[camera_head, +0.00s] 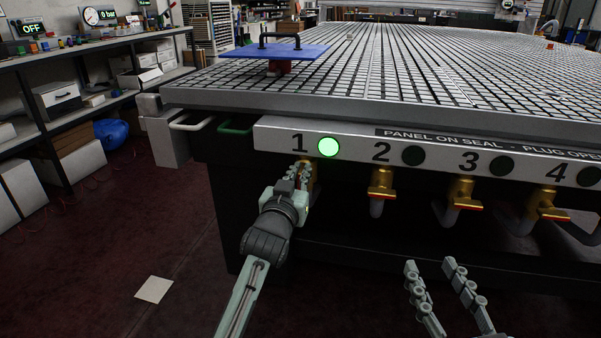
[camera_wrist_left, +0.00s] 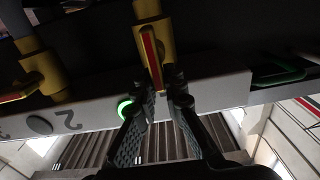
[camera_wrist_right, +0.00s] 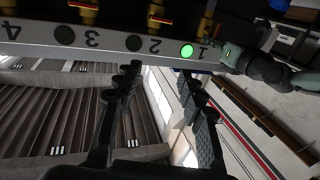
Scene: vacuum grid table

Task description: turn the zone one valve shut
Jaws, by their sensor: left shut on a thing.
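The zone one valve (camera_wrist_left: 147,12) is brass with a red-striped handle (camera_wrist_left: 151,55) in the left wrist view. That handle lies in line with the valve body, while the zone two handle (camera_wrist_left: 14,96) lies crosswise. My left gripper (camera_head: 304,170) is at the zone one valve below the number 1; in the left wrist view (camera_wrist_left: 173,82) its fingertips are shut on the handle's end. The gripper hides most of this valve in the head view. The zone one lamp (camera_head: 328,147) glows green. My right gripper (camera_head: 431,264) is open and empty, low in front of the table.
Brass valves two (camera_head: 381,182), three (camera_head: 462,190) and four (camera_head: 545,203) stand in a row under the label panel, their lamps dark. A blue plate (camera_head: 275,52) with a black handle is on the grid table (camera_head: 400,60). The floor at the left front is mostly clear.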

